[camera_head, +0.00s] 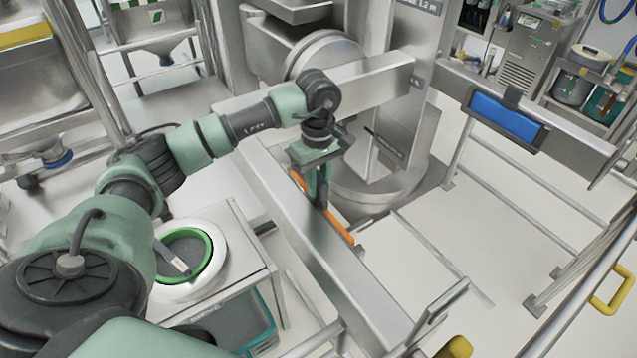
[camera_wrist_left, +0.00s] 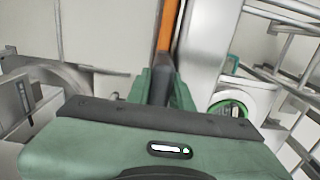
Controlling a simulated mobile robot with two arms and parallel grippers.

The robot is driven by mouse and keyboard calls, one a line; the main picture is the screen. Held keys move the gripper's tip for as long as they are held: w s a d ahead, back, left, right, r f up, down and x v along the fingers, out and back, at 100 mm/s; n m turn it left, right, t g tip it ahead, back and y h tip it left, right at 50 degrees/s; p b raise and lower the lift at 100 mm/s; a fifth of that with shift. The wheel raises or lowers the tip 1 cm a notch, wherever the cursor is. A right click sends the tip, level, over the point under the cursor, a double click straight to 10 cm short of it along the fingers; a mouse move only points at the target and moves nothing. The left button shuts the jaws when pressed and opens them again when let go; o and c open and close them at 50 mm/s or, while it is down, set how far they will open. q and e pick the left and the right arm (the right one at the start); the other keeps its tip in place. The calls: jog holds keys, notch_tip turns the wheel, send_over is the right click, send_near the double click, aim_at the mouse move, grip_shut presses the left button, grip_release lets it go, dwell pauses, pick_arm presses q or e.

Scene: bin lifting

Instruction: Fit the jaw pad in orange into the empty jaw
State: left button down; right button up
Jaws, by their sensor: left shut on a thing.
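The orange jaw pad (camera_head: 341,231) is a long narrow strip beside the inner side of the left steel beam (camera_head: 312,255). My left gripper (camera_head: 322,198) is shut on the pad near its middle and covers part of it. The pad's far end shows above the beam's edge. In the left wrist view, the orange pad (camera_wrist_left: 168,28) runs away from the left fingers (camera_wrist_left: 163,85), close along the steel beam (camera_wrist_left: 201,45). I cannot tell whether the pad touches the beam, and no jaw recess is visible there. My right gripper is out of view.
A blue pad (camera_head: 507,121) sits in a dark holder on the right beam (camera_head: 575,145). A steel column (camera_head: 400,110) stands behind. A white side table (camera_head: 245,265) carries a white ring with a green rim (camera_head: 211,245). Railings (camera_head: 560,290) border the right. Floor between the beams is open.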

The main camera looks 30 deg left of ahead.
pick_arm(q)
jog(key=shift+f, duration=0.15)
jog(key=c, duration=1.2)
grip_release()
jog(key=shift+o, duration=0.2)
notch_tip(320, 180, up, 7)
jog(key=shift+f+b, duration=0.1)
jog(key=shift+b, duration=1.1)
jog(key=shift+r, duration=0.55)
jog(key=shift+r, duration=0.1)
